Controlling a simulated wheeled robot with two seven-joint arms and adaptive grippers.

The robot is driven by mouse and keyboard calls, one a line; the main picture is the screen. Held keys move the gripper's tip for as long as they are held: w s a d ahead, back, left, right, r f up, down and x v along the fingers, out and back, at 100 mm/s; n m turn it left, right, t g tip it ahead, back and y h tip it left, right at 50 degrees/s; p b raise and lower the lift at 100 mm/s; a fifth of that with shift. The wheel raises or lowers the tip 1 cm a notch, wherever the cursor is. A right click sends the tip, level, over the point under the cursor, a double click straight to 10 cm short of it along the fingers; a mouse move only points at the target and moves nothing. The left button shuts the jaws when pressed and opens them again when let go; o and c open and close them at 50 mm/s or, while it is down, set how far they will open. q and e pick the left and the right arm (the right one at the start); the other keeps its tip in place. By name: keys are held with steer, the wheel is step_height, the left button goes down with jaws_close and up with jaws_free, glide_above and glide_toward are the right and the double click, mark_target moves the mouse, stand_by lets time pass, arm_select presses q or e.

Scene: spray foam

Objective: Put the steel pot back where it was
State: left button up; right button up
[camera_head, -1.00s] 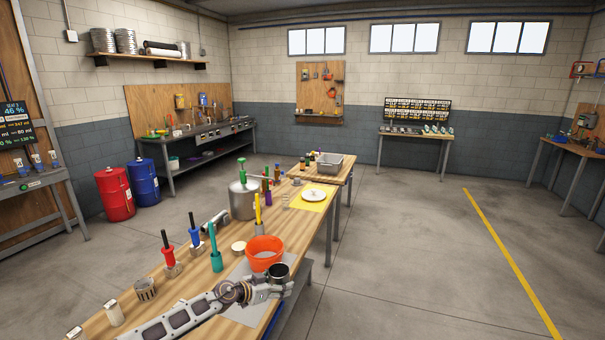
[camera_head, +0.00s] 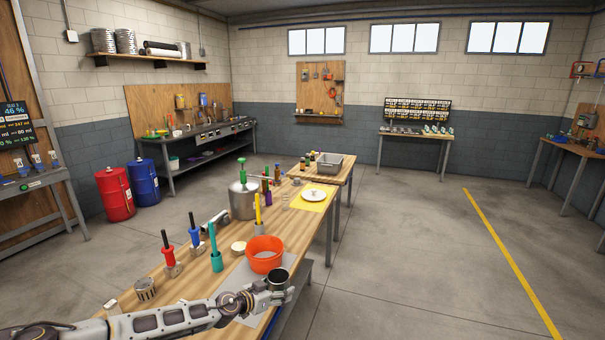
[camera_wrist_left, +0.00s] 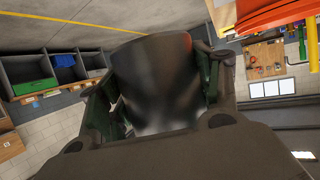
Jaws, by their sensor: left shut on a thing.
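The small steel pot (camera_head: 278,279) is dark grey and open at the top. My left gripper (camera_head: 272,294) is shut on it beside the front right of the orange bowl (camera_head: 264,262), at the right edge of the workbench. In the left wrist view the pot (camera_wrist_left: 158,85) fills the space between the fingers (camera_wrist_left: 155,100), and the orange bowl (camera_wrist_left: 270,14) shows at the upper right. The pot's underside is hidden, so I cannot tell whether it touches anything. My right gripper is not in view.
A grey mat (camera_head: 236,283) lies under the bowl on the wooden workbench (camera_head: 180,287). A teal tool (camera_head: 216,255), a pale round lid (camera_head: 239,247) and red- and blue-handled tools stand left of the bowl. A large lidded pot (camera_head: 243,202) stands farther back.

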arm_select(q)
steer(key=s+a+n+t+y, duration=0.1)
steer(key=s+a+n+y, duration=0.3)
steer(key=s, duration=0.7)
steer(key=s+a+r+n+t+y, duration=0.1)
steer(key=s+a+n+y, duration=0.3)
steer(key=s+a, duration=0.5)
steer(key=shift+s+a+t+y, duration=0.35)
steer(key=shift+s+t, duration=0.25)
steer(key=shift+s, duration=0.75)
stand_by(0.8)
steer(key=shift+r, duration=0.1)
stand_by(0.5)
